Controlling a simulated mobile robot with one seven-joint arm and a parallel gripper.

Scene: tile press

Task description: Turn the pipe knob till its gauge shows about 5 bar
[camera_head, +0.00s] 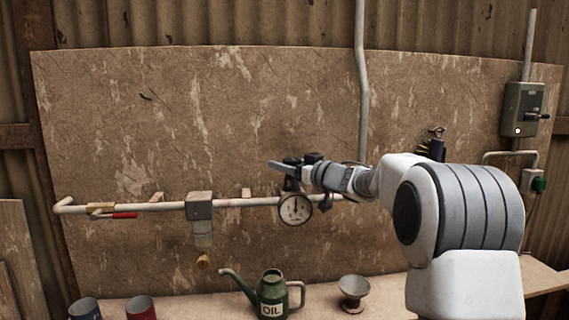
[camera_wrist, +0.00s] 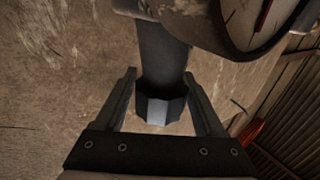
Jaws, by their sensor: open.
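The round white-faced gauge (camera_head: 295,209) hangs on the pipe (camera_head: 160,206). Its needle points roughly straight up in the head view, but the numbers are too small to read. Part of the gauge (camera_wrist: 262,18) also shows at the top right of the wrist view, cut off by the frame edge. The dark pipe knob (camera_wrist: 160,108), with a faceted end, stands between the two fingers of my gripper (camera_wrist: 159,74). The fingers are apart, with a gap visible on each side of the knob. In the head view my gripper (camera_head: 278,164) is just above the gauge and mostly hides the knob.
A yellow fitting with a red lever (camera_head: 120,215) and a grey box (camera_head: 199,206) are on the pipe to the left. A green oil can (camera_head: 271,293), a bowl (camera_head: 354,290) and two cups stand on the bench below. A switch box (camera_head: 522,108) is at right.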

